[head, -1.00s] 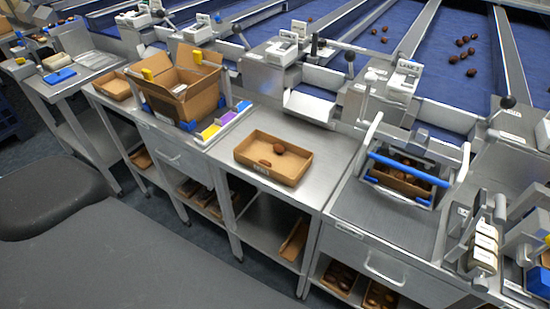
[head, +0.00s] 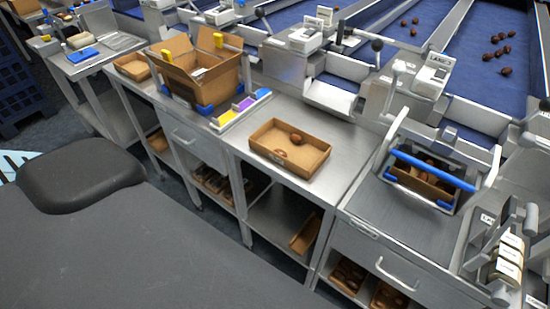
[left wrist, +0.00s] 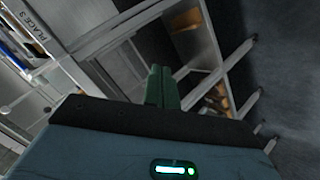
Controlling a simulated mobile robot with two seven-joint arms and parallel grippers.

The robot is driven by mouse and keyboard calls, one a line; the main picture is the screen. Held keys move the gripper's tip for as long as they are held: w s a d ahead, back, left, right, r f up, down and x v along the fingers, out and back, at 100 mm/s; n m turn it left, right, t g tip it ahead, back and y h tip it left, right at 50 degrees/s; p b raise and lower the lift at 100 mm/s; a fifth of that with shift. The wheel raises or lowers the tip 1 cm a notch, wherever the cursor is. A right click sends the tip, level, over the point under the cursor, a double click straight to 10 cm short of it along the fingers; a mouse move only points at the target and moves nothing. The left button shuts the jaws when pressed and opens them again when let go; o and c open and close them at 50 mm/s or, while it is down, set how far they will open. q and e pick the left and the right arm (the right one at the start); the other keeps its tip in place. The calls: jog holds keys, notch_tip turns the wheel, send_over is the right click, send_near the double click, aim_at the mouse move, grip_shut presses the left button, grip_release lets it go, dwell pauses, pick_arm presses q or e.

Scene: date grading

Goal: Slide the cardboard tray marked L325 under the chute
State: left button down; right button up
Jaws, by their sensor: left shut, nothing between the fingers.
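An open cardboard tray (head: 275,163) with two dark dates stands on the steel bench in the head view; any marking on it is too small to read. A metal chute (head: 330,98) slopes down behind it, below the blue belts. The tray is in front of the chute, not beneath it. My left gripper (left wrist: 161,88) shows only in the left wrist view, with its green fingers shut and empty, facing the bench's underside and lower shelves. It is apart from the tray. My right gripper is not in view.
Left of the tray stand a larger cardboard box (head: 188,80) in blue corner holders and a smaller tray (head: 133,69). On the right, a frame with a blue bar (head: 433,170) holds another tray of dates. The bench is bare around the middle tray. Shelves below hold more trays.

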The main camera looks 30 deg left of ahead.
pick_arm(q)
jog(key=w+a+r+n+t+b, duration=0.1)
jog(key=w+a+r+n+t, duration=0.25)
jog(key=n, duration=0.55)
jog(key=w+a+r+n+t+y+b, duration=0.15)
jog(key=w+r+n, duration=0.25)
jog(key=r+n, duration=0.4)
jog(key=w+a+r+n+t+b, duration=0.1)
jog(key=w+a+r+n+t, duration=0.25)
jog(key=n, duration=0.65)
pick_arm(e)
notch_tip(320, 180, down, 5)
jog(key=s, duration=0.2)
pick_arm(q)
jog(key=shift+g, duration=0.65)
jog(key=w+p, duration=0.1)
jog(key=w, duration=0.3)
jog(key=w+p, duration=0.1)
jog(key=w, duration=0.3)
jog(key=w+d+r+p, duration=0.1)
jog(key=w, duration=0.3)
jog(key=shift+w+p, duration=0.3)
jog(key=shift+w, duration=0.5)
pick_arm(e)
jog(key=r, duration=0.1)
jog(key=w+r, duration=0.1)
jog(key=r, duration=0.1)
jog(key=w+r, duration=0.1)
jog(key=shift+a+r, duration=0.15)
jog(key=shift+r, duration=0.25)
